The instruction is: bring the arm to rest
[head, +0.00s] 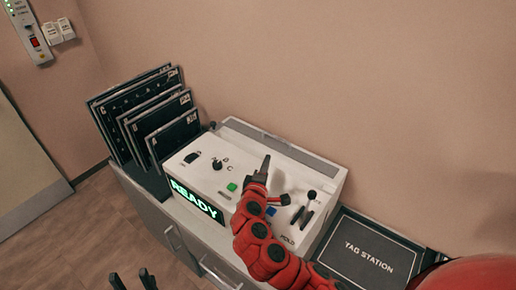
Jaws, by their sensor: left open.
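My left gripper (132,280) is at the bottom edge of the head view, left of the middle. Its two dark fingers point up and stand apart with nothing between them. My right arm, red with dark joints, comes in from the lower right and reaches over the white console. My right gripper (264,170) is above the console's top, near its middle. It is seen edge-on, so whether its fingers are apart is unclear. The arm hides part of the console's controls.
The white console (325,175) has a green READY display (196,201), a knob (217,164), coloured buttons and levers (311,195). Dark panels (150,115) stand upright at its left. A dark TAG STATION plate (370,256) lies right. Cabinet and wall bound the space; floor is clear lower left.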

